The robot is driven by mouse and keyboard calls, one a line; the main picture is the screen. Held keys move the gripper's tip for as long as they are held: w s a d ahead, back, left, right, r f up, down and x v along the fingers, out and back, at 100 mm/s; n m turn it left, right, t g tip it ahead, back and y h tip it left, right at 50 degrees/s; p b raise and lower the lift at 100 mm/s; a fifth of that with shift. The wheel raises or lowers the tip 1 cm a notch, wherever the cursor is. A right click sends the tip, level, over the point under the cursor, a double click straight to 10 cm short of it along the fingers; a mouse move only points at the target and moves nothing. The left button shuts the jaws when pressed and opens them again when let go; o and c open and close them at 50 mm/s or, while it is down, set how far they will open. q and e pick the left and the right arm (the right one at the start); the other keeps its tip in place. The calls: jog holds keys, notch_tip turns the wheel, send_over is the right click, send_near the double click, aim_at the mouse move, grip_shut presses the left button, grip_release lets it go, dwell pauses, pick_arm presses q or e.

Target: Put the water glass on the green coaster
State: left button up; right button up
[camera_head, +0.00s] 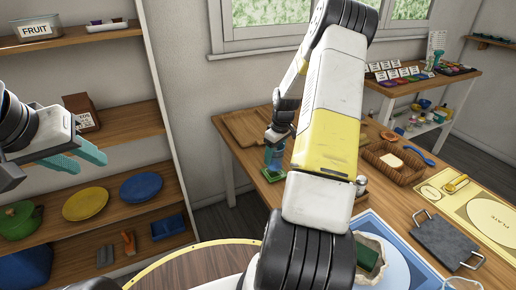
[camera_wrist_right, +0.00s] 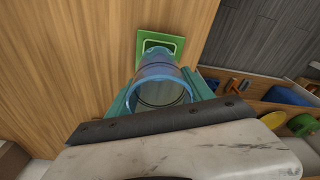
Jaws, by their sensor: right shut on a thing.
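The water glass (camera_wrist_right: 160,88) is clear blue. In the right wrist view it sits between the teal fingers of my right gripper (camera_wrist_right: 160,95), which is shut on it. The green coaster (camera_wrist_right: 146,36) lies on the wooden table beyond the glass's far end, which overlaps it in the picture; I cannot tell whether they touch. In the head view, the glass (camera_head: 273,158) is upright below my right gripper (camera_head: 275,146), at the coaster (camera_head: 271,175) near the table's left edge. My left gripper (camera_head: 88,163) is open and empty, in front of the shelves at left.
A wooden board (camera_head: 243,126) lies behind the coaster on the table. A basket (camera_head: 393,160), a dark slab (camera_head: 445,240) and a yellow plate mat (camera_head: 478,207) are to the right. My right arm hides the table's middle. Shelves with plates (camera_head: 85,204) stand left.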

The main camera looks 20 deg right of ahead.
jog(key=shift+f, duration=1.25)
jog(key=shift+f, duration=0.15)
jog(key=o, duration=1.6)
notch_tip(320, 180, up, 12)
jog(key=s, duration=0.2)
jog(key=s+a+r+m+t, duration=0.1)
jog(key=s+a+r, duration=0.15)
jog(key=r, duration=0.35)
jog(key=s+a+r, duration=0.1)
jog(key=a+r, duration=0.3)
jog(key=r, duration=0.1)
jog(key=s+a+r+m+t, duration=0.1)
jog(key=s+a+r, duration=0.2)
jog(key=s+a, duration=0.2)
jog(key=s+a+r+m+t+y, duration=0.1)
jog(key=s+a+r, duration=0.3)
jog(key=s, duration=0.4)
jog(key=s+a+r+m+t, duration=0.1)
jog(key=s+a+r, duration=0.3)
jog(key=s+a, duration=0.2)
jog(key=shift+s+r+m+t, duration=0.15)
jog(key=shift+s+m+t, duration=0.2)
jog(key=shift+s, duration=0.5)
